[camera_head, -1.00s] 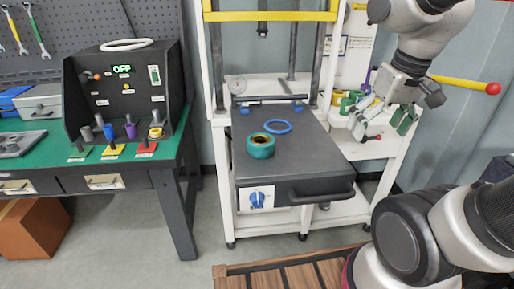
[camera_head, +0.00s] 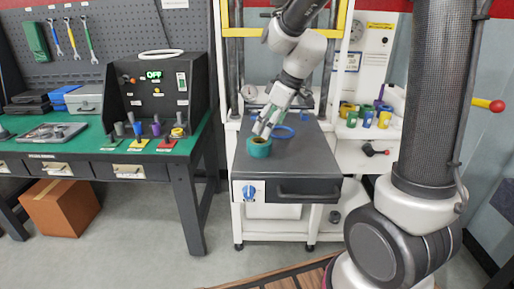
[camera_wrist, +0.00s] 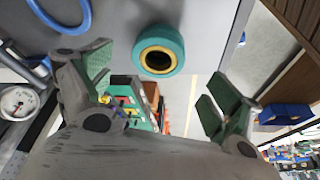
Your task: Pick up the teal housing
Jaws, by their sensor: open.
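The teal housing (camera_head: 259,147) is a short ring with a yellowish inner rim, lying on the dark top of the press table (camera_head: 305,157). In the wrist view the teal housing (camera_wrist: 166,50) shows ahead of my gripper (camera_wrist: 155,88), between the lines of its two spread fingers and apart from them. In the head view my gripper (camera_head: 264,126) is just above and beside the housing, fingers pointing down at it. The gripper is open and empty. Whether a finger touches the housing cannot be told from the head view.
A blue ring (camera_head: 284,132) lies close behind the housing, also in the wrist view (camera_wrist: 72,12). Press posts and a yellow crossbar (camera_head: 347,18) stand behind. Several coloured cups stand on the right shelf (camera_head: 370,157). A control box (camera_head: 157,95) stands on the green bench to the left.

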